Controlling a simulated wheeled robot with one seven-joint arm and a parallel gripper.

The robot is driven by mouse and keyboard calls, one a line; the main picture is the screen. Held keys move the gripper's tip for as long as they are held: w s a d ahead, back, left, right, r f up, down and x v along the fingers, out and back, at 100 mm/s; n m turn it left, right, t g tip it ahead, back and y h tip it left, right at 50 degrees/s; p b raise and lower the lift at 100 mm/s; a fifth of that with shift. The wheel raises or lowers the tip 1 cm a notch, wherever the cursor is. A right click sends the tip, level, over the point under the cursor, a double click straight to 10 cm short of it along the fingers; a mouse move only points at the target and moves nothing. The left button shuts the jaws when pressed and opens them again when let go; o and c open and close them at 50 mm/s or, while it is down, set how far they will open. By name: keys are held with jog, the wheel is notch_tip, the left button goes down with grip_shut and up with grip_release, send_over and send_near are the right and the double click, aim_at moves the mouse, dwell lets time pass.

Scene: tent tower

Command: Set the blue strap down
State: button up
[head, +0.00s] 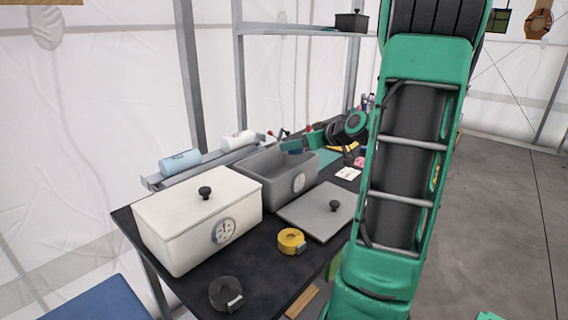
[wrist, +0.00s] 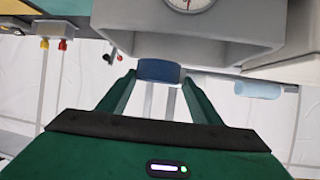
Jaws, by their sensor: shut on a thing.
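My gripper (head: 292,146) is at the far right end of the open grey box (head: 262,187), near its rim. In the wrist view the green fingers (wrist: 160,78) are shut on the blue strap (wrist: 160,71), which sits between their tips. In the head view the strap is a small, partly hidden blue patch. The grey box with its round dial also shows at the top of the wrist view (wrist: 225,28). I cannot tell whether the strap touches the box or is over its opening.
The grey lid (head: 318,212) lies on the black table (head: 262,258) right of the box. A yellow strap (head: 291,241) and a dark strap (head: 226,293) lie in front. A lidded white box (head: 185,225) stands left. Bottles (head: 180,162) lie on a rail behind.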

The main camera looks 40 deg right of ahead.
jog(key=w+f, duration=0.1)
jog(key=f, duration=0.1)
jog(key=w+d+f, duration=0.1)
jog(key=w+f, duration=0.1)
jog(key=f, duration=0.1)
jog(key=w+d+f, duration=0.1)
jog(key=w+f, duration=0.1)
jog(key=shift+d+f, duration=0.15)
jog(key=shift+d, duration=0.05)
jog(key=shift+f, duration=0.4)
jog(key=shift+f, duration=0.25)
jog(key=o, duration=0.8)
jog(key=shift+s, duration=0.1)
jog(key=shift+f, duration=0.1)
